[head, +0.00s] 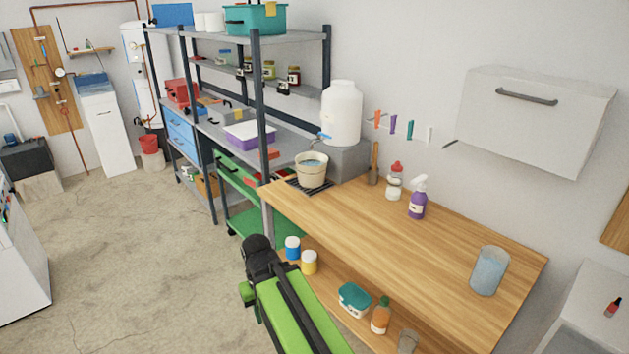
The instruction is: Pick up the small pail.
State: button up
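A small beige pail (312,172) stands upright on a black grate at the far left end of the wooden workbench. Something bluish, perhaps water, shows inside it. It is just below the blue tap of a white water container (341,112). My green and black arm reaches up from the bottom middle, in front of the bench and well short of this pail. The fingers of my gripper do not show. Another small greyish pail or cup (408,341) is cut by the bottom edge on the bench's lower shelf.
On the workbench (400,225) are a purple spray bottle (418,200), a red-capped bottle (395,180) and a translucent cylinder (489,271). The concrete floor at left is clear.

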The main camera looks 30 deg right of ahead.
aim_at(311, 170)
jog(key=u, duration=0.45)
jog(key=i, duration=2)
jog(key=z, duration=0.2)
